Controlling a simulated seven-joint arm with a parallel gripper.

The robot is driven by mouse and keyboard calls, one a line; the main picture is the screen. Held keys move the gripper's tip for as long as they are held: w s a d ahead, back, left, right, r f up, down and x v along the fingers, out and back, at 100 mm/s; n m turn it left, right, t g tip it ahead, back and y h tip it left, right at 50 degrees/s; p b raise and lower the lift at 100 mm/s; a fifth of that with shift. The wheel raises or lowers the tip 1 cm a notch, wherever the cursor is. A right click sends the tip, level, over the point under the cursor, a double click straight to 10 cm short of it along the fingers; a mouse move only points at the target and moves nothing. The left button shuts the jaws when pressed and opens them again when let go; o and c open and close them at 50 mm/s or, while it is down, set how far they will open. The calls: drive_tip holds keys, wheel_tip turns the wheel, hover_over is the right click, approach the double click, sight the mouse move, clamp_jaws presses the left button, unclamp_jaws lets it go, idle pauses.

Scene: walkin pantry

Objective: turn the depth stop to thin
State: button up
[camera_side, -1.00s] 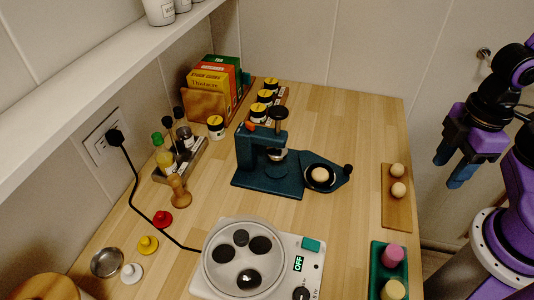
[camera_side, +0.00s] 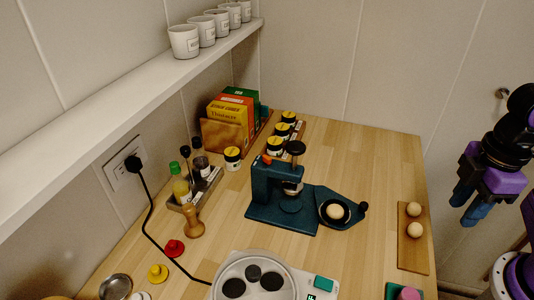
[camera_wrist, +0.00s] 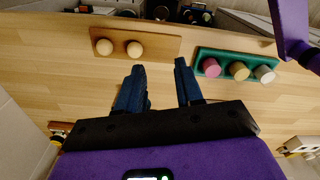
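A dark teal hand press (camera_side: 270,188) stands upright in the middle of the counter, with a black knob (camera_side: 296,148) on top. A small orange-red piece (camera_side: 267,159) sits on top of its body; it may be the depth stop, but no thin or other marking is readable. A pale ball (camera_side: 334,211) rests on the black round plate swung out at the press's right. My gripper (camera_side: 468,208) is beyond the counter's right edge, well apart from the press. Its two blue fingers (camera_wrist: 160,68) are spread and empty in the wrist view.
A wooden board (camera_side: 411,252) with two pale balls lies between my gripper and the press. A green tray (camera_wrist: 237,58) holds coloured cylinders. A round-topped appliance (camera_side: 252,288) stands in front. Jars, bottles and boxes (camera_side: 230,118) line the left and back under a shelf.

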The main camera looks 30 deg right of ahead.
drive_tip(key=w+a+r+m, duration=0.2)
drive_tip(key=w+a+r, duration=0.3)
drive_tip(key=w+a, duration=0.35)
drive_tip(key=w+a+r+m, duration=0.2)
drive_tip(key=w+a+r, duration=0.4)
drive_tip(key=w+a, duration=0.3)
drive_tip(key=m, duration=0.4)
approach(268, 158)
wheel_tip(268, 158, down, 8)
drive_tip(key=shift+w+a+f, duration=0.1)
drive_tip(key=shift+f, duration=0.1)
clamp_jaws()
